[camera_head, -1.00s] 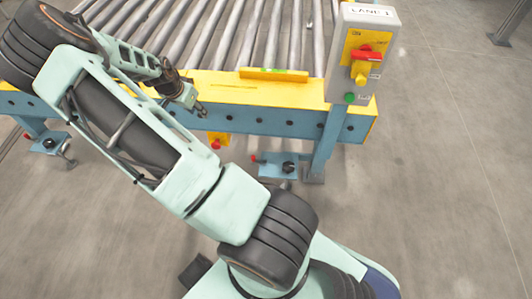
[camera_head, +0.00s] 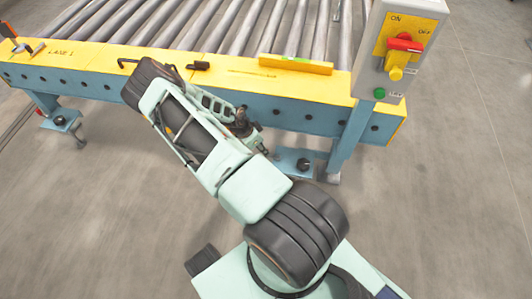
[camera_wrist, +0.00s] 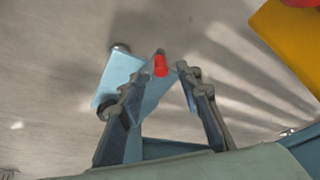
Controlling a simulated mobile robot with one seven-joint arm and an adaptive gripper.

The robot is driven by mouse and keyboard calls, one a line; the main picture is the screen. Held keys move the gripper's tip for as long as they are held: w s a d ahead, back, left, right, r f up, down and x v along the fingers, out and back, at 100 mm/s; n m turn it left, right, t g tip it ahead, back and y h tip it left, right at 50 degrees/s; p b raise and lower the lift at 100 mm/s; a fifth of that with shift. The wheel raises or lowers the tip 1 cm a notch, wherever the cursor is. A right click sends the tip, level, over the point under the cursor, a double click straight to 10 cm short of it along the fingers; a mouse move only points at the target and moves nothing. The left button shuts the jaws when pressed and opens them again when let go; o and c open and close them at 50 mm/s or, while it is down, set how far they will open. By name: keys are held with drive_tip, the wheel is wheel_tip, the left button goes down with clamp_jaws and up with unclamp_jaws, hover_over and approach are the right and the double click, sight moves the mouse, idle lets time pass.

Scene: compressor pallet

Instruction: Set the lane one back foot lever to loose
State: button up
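A blue foot plate (camera_head: 293,158) with a dark knob stands at the base of the conveyor's right leg in the head view. My gripper (camera_head: 262,149) is just left of this plate, low below the conveyor's side beam. In the wrist view my gripper (camera_wrist: 157,82) is open, with its two fingers apart. A red lever tip (camera_wrist: 160,65) shows between the fingers, near the blue foot plate (camera_wrist: 120,79). I cannot tell whether a finger touches it. In the head view the red tip is hidden by my gripper. The lever's setting cannot be made out.
The roller conveyor's yellow and blue side beam (camera_head: 215,83) runs above my gripper. A grey switch box (camera_head: 385,60) with a red handle stands at right. Another foot (camera_head: 62,122) is at left. A yellow part (camera_wrist: 290,40) shows in the wrist view. Floor at right is clear.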

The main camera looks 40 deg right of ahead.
drive_tip(key=shift+b+x, duration=0.6)
drive_tip(key=shift+x, duration=1.7)
clamp_jaws()
